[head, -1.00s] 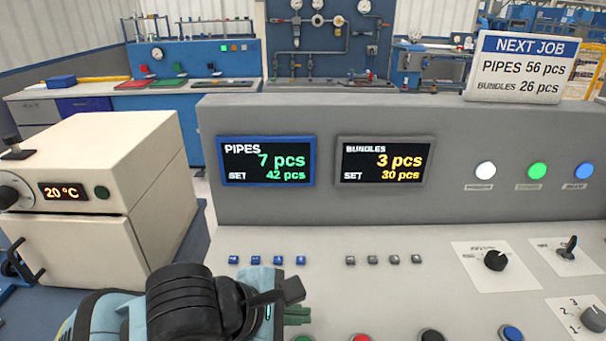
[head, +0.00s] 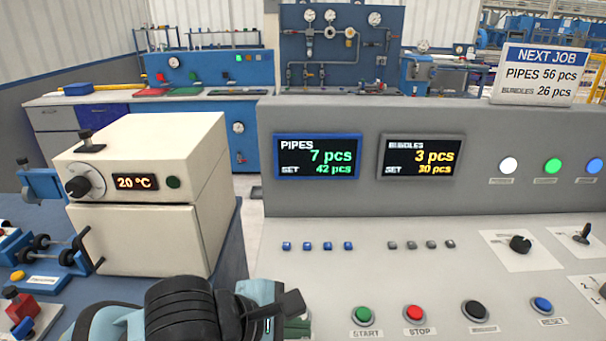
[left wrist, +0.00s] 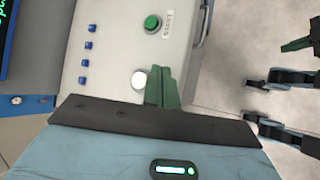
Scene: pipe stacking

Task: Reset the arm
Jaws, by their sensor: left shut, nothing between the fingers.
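My left gripper (head: 296,326) is at the bottom of the head view, low over the left end of the control console (head: 420,275). Most of it is hidden behind my own wrist. In the left wrist view its green fingers (left wrist: 162,86) are together with nothing between them. They point toward the console panel, beside a white round button (left wrist: 140,79) and near the green START button (left wrist: 152,22). I cannot tell whether they touch the panel. My right gripper is not in the head view.
The console has a PIPES display (head: 318,156) reading 7 of 42 and a BUNDLES display (head: 421,157) reading 3 of 30. A red STOP button (head: 415,313) sits right of START. A cream oven (head: 150,190) stands at left. A NEXT JOB sign (head: 539,75) stands on the console top.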

